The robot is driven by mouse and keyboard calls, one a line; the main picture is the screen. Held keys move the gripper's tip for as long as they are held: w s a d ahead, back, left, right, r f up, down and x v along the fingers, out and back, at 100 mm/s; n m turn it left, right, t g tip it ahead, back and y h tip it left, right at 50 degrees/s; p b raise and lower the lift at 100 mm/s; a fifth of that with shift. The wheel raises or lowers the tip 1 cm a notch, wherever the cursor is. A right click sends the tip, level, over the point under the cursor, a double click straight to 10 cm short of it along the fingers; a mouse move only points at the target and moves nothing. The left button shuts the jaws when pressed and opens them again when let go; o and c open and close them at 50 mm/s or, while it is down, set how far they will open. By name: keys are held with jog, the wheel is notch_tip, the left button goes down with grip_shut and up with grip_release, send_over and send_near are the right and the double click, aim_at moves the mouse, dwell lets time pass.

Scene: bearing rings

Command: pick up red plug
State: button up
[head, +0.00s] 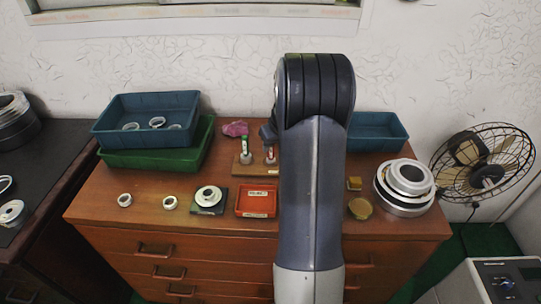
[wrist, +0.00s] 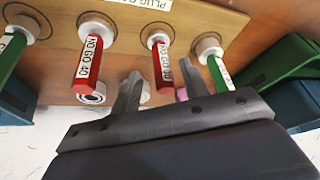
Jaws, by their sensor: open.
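Two red plugs with white NO GO labels show in the wrist view, one at left (wrist: 88,60) and one nearer the middle (wrist: 164,68). They stand in a wooden plug stand (wrist: 130,20), with green plugs (wrist: 216,72) to either side. My gripper (wrist: 159,74) is open. Its fingers lie to the left and right of the middle red plug's end, and I cannot tell if they touch it. In the head view, the stand (head: 242,172) is at the back of the dresser and my arm hides its right part. My gripper (head: 267,134) is just above it.
Stacked blue (head: 115,125) and green trays (head: 150,158) stand left of the stand; another blue tray (head: 375,133) is behind my arm at right. A red tray (head: 257,202), several rings (head: 125,200) and large bearing rings (head: 405,185) occupy the top. A fan (head: 485,170) stands right.

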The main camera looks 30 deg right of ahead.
aim_at(272, 146)
jog(key=shift+p+x, duration=0.35)
jog(key=shift+x, duration=1.8)
jog(key=shift+w+a+r, duration=0.1)
jog(key=shift+a, duration=0.05)
jog(key=shift+c, duration=0.5)
grip_shut()
